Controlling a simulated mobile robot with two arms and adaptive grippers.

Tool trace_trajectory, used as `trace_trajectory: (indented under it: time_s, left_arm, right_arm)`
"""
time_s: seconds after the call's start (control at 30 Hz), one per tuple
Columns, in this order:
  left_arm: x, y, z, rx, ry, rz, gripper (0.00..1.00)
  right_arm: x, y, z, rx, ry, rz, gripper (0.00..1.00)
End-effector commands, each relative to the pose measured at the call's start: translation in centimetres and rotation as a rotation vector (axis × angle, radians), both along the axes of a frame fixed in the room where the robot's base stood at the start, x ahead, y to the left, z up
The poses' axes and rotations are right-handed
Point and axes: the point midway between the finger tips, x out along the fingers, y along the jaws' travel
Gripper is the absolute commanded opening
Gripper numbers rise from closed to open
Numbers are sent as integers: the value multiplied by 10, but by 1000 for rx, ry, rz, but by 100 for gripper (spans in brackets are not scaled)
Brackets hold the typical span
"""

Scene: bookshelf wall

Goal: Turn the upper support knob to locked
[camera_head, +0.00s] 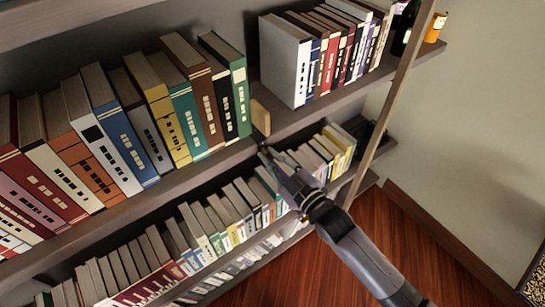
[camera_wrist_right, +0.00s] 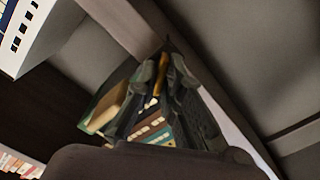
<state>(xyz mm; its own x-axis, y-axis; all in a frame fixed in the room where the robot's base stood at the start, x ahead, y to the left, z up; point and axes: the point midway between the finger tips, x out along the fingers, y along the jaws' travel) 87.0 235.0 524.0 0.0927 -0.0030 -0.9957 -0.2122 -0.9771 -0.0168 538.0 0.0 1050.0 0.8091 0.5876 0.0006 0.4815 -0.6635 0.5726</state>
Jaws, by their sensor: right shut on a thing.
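A tan block-shaped support (camera_head: 260,117) stands at the right end of the upper book row, beside a green book. My right gripper (camera_head: 265,153) reaches in from the lower right to the shelf edge just below it. In the wrist view the fingers of this gripper (camera_wrist_right: 166,68) are close together around a small orange-yellow piece (camera_wrist_right: 160,76), which seems to be the upper support knob. The fingers hide most of it, and its turn position cannot be read. My left gripper is not in view.
Books fill the upper shelf left of the support, ending with the green book (camera_head: 239,92). A white book (camera_head: 285,62) begins another group to the right. More books (camera_head: 205,225) stand on the lower shelf. A wooden upright (camera_head: 383,125) stands right of my gripper.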

Motion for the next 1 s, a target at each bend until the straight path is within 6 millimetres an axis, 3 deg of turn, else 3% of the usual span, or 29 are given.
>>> trace_trajectory:
  time_s: [0.17, 0.2, 0.47, 0.8, 1.0]
  left_arm:
    - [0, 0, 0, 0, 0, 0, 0]
    - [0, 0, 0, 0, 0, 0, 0]
    - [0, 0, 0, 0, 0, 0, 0]
    - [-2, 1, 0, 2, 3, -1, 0]
    - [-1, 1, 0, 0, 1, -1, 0]
  right_arm:
    - [0, 0, 1, 1, -1, 0, 0]
    - [0, 0, 1, 0, -2, 0, 11]
    - [0, 0, 1, 0, -2, 0, 28]
    - [-2, -1, 0, -1, -1, 0, 28]
    - [-24, -18, -1, -2, 2, 0, 28]
